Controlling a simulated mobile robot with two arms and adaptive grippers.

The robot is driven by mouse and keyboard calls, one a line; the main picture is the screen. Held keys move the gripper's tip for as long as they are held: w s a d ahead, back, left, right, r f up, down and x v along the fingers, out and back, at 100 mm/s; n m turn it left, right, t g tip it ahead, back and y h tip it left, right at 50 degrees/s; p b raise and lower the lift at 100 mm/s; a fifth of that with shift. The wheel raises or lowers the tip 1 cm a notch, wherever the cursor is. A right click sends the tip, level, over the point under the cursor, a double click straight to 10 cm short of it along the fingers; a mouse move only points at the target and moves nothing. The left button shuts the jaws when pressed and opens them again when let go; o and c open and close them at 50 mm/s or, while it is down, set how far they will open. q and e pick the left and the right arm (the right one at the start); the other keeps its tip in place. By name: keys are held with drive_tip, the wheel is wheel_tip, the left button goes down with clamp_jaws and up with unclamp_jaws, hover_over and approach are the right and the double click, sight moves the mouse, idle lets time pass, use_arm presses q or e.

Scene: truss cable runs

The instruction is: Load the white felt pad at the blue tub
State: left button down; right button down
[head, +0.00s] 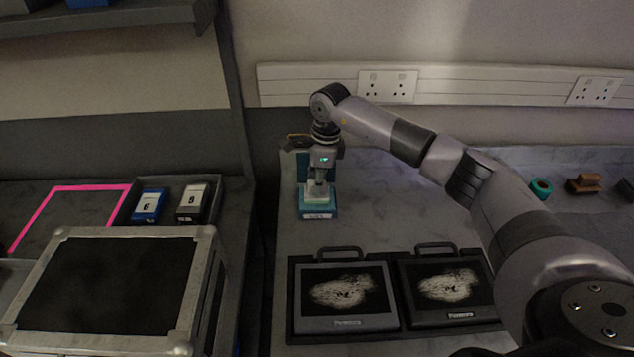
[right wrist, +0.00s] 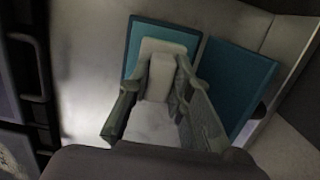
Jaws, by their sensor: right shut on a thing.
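The blue tub (head: 318,214) stands on the grey worktop, with a label on its front. A blue panel, apparently its raised lid (head: 303,165), is behind it; in the right wrist view the tub (right wrist: 192,43) and the panel (right wrist: 237,80) lie side by side. The white felt pad (head: 315,197) is at the tub, under my right gripper (head: 319,181). In the right wrist view the gripper (right wrist: 160,95) is shut on the upright middle part of the white felt pad (right wrist: 161,70). The pad's underside is hidden, so I cannot tell whether it touches the tub's inside. My left gripper is out of view.
Two black cases (head: 345,293) (head: 450,287) with speckled pictures lie in front of the tub. A teal roll (head: 541,188) and a brown wooden block (head: 583,184) are at the back right. A grey-framed box (head: 110,285) and a tray with blue and black cartons (head: 149,205) (head: 193,202) are left.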

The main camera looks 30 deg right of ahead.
drive_tip(key=shift+s, duration=0.1)
drive_tip(key=shift+r+p, duration=1.95)
drive_tip(key=shift+r, duration=1.55)
